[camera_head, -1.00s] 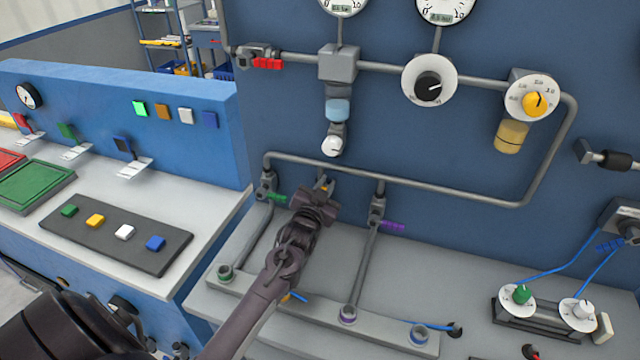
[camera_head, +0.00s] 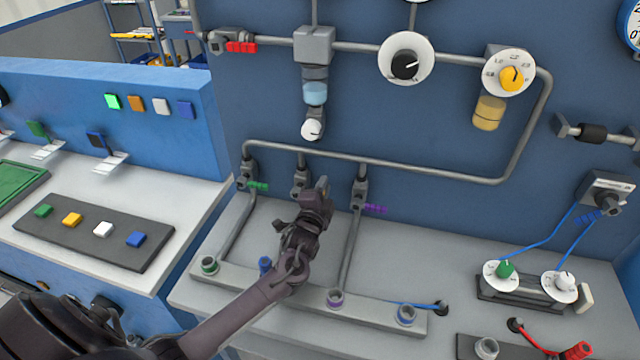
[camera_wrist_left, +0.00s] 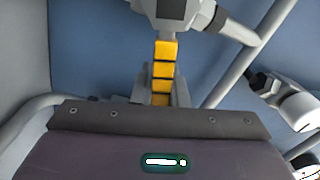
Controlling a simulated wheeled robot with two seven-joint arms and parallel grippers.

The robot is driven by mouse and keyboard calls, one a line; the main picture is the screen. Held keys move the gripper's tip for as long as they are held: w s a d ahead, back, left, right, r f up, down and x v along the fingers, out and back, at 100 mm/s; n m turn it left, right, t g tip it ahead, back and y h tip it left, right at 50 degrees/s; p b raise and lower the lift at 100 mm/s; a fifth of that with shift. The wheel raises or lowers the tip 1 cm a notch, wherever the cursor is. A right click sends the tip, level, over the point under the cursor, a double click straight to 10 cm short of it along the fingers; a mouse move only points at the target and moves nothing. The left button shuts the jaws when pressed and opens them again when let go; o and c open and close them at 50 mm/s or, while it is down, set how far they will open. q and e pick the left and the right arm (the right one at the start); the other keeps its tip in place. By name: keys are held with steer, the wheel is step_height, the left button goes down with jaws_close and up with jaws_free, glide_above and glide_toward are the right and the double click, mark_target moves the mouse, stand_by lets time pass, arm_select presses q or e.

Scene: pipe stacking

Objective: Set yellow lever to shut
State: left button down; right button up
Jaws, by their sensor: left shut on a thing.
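The yellow lever (camera_wrist_left: 164,66) shows in the left wrist view as a ribbed yellow handle running from its grey valve body (camera_wrist_left: 178,12) down between my fingers. My left gripper (camera_wrist_left: 161,92) is shut on it, one finger on each side. In the head view my left gripper (camera_head: 320,190) is just right of the middle pipe's valve (camera_head: 300,180) and hides the lever. My right gripper is in neither view.
A green lever (camera_head: 258,186) is on the valve to the left and a purple lever (camera_head: 376,209) on the valve to the right, both close to my gripper. The curved grey pipe (camera_head: 400,168) runs above. A ported grey block (camera_head: 375,315) lies below.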

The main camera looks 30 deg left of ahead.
arm_select(q)
steer(key=shift+d+f+m, duration=0.2)
steer(key=shift+f+m, duration=0.9)
steer(key=shift+m, duration=0.6)
steer(key=c, duration=1.4)
jaws_free()
steer(key=shift+c, duration=0.2)
steer(key=b+v, duration=0.1)
steer(key=v, duration=0.6)
steer(key=shift+s, duration=0.35)
steer(key=shift+d, duration=0.1)
